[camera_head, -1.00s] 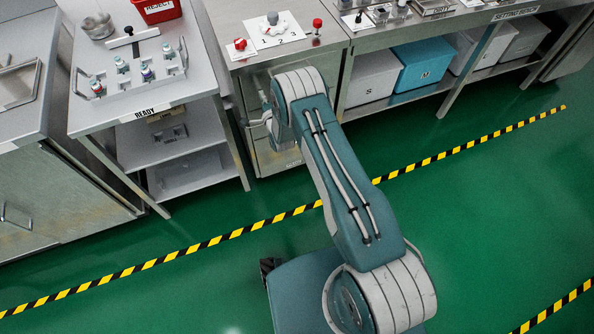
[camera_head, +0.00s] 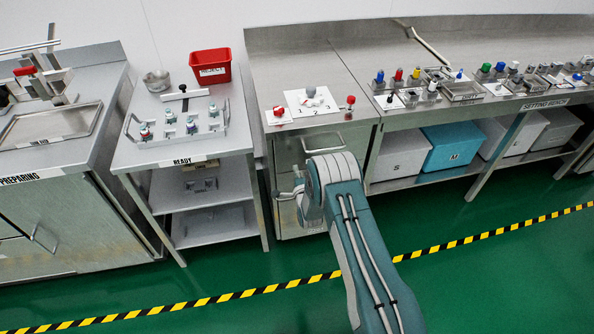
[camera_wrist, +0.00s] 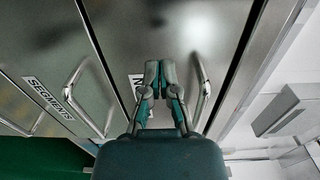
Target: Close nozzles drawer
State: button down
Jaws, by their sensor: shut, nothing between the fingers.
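In the wrist view my gripper (camera_wrist: 160,76) is shut and empty, its fingertips together in front of a steel drawer front (camera_wrist: 145,30). A white label (camera_wrist: 135,82) beginning with N is partly hidden behind the fingers, consistent with the nozzles drawer. Its bar handle (camera_wrist: 203,92) is just right of the fingers. I cannot tell whether the fingertips touch the front or how far the drawer stands out. In the head view the steel drawer cabinet (camera_head: 292,160) stands at centre, partly covered by my arm, and my fingertips cannot be made out.
A drawer front labelled SEGMENTS (camera_wrist: 48,98) with its own handle (camera_wrist: 75,80) lies left in the wrist view. A shelved READY table (camera_head: 150,152) stands left of the cabinet, and a bench with bins (camera_head: 453,148) stands right. Green floor (camera_head: 480,280) in front is clear.

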jog(key=s+d, duration=0.1)
jog(key=s, duration=0.8)
jog(key=w+d+r+n+g+h, duration=0.1)
jog(key=w+r+n, duration=0.1)
jog(key=r, duration=0.5)
jog(key=w+d+r+n+g, duration=0.1)
jog(key=w+r+n+g, duration=0.1)
jog(key=r, duration=0.5)
jog(key=s+d+r+n+g, duration=0.1)
jog(key=s+r+n, duration=0.15)
jog(key=r, duration=0.45)
jog(key=s+d+r+n+g, duration=0.1)
jog(key=s+d+r+g, duration=0.1)
jog(key=s+r, duration=0.35)
jog(key=s+d+r+n+g, duration=0.1)
jog(key=s+r+n+g, duration=0.1)
jog(key=s, duration=0.8)
jog(key=s+d+r+n+g+h, duration=0.1)
jog(key=s+d+r+n+g, duration=0.1)
jog(key=s+r, duration=0.4)
jog(key=s+d+r+n+g, duration=0.1)
jog(key=s+r+n+g, duration=0.1)
jog(key=s, duration=1.4)
jog(key=r+n, duration=0.1)
jog(key=n, duration=0.1)
jog(key=shift+s+d+r+n+h, duration=0.2)
jog(key=shift+d+r+n+h, duration=0.05)
jog(key=shift+r+n+h, duration=0.15)
